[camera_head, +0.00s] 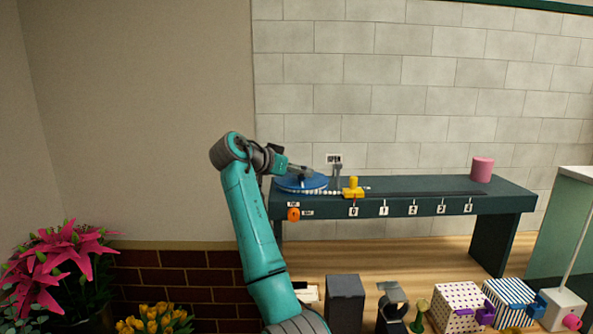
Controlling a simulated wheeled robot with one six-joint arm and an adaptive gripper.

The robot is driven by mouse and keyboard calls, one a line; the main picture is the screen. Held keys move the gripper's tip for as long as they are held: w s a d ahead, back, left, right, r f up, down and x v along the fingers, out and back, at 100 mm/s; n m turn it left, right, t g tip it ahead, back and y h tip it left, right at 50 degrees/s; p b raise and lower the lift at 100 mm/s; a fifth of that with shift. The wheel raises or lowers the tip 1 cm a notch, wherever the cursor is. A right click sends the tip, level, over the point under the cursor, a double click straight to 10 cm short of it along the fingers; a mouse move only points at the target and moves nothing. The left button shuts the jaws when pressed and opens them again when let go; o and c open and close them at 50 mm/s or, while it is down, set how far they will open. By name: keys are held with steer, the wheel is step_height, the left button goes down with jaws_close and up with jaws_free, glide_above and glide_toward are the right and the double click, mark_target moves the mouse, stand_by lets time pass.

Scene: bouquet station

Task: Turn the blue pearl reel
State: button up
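The blue pearl reel (301,184) lies flat on the left end of the dark green bench. White pearls show along its front edge and run right toward a yellow slider block (353,190) near the 0 mark. My gripper (303,172) is over the reel, at or just above its top. The gripper is small and partly blurred into the reel, so I cannot tell whether its fingers touch it or how wide they are.
The dark green bench (430,206) carries numbered tags, an orange knob (293,214) on its front and a pink cylinder (482,169) at its right. Below stand a dark box (345,303) and patterned boxes. Pink lilies (62,258) and yellow tulips (155,320) are at left.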

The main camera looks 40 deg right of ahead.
steer(key=v, duration=1.2)
steer(key=shift+f, duration=0.1)
